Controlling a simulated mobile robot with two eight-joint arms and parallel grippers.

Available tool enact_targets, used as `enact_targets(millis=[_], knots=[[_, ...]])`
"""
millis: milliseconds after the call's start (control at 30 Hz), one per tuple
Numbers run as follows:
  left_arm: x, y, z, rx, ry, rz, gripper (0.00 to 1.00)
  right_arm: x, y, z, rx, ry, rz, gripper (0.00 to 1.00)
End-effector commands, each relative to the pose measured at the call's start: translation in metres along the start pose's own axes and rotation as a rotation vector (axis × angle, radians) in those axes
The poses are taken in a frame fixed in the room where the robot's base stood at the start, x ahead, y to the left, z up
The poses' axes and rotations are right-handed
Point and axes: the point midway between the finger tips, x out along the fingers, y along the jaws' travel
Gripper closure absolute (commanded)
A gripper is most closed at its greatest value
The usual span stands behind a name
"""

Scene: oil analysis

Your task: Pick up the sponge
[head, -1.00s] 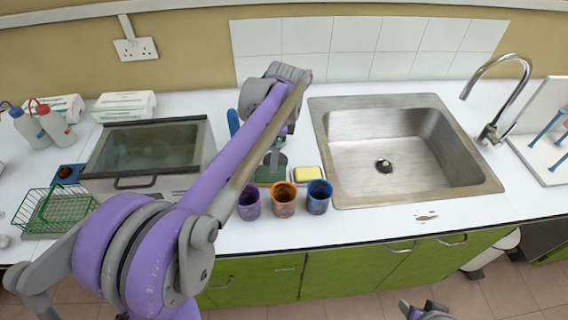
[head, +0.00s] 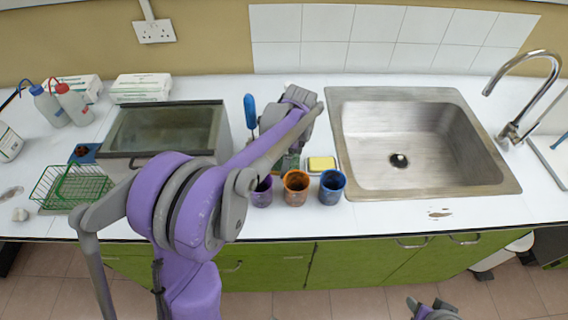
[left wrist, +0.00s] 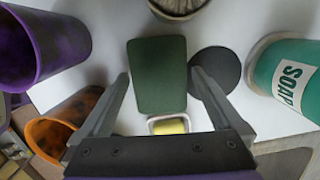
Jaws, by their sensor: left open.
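The yellow sponge (head: 321,163) is a small block with a pale edge, lying on the counter left of the sink. In the left wrist view, a yellow block with a white rim (left wrist: 168,126) shows partly behind the gripper's base. A flat dark green pad (left wrist: 160,60) lies between the left fingers in that view; in the head view a bit of it (head: 289,163) shows beside the sponge. My left gripper (left wrist: 160,76) is open and empty, pointing down over the pad; my arm hides much of it in the head view. My right gripper (head: 432,306) is only partly visible at the bottom edge.
Purple (head: 262,192), orange (head: 296,188) and blue (head: 332,187) cups stand in front of the sponge. A green soap container (left wrist: 290,75) and a dark round disc (left wrist: 215,73) are near the left gripper. The sink (head: 430,184) is to the right.

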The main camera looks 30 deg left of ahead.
Motion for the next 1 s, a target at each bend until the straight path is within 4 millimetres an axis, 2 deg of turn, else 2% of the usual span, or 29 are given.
enact_targets(millis=[267, 667, 1000], knots=[[0.0051, 0.0, 0.0001, 0.0, 0.0, 0.0, 0.0, 0.0002, 0.0, 0.0002, 0.0, 0.0, 0.0, 0.5], [0.0047, 0.0, 0.0002, -0.001, 0.0, 0.0, 0.7, 0.0002, 0.0, 0.0002, 0.0, 0.0, 0.0, 0.5], [0.0008, 0.0, 0.0007, -0.001, 0.0, 0.0, 0.72, -0.0001, 0.0, -0.0001, 0.0, 0.0, 0.0, 0.5]])
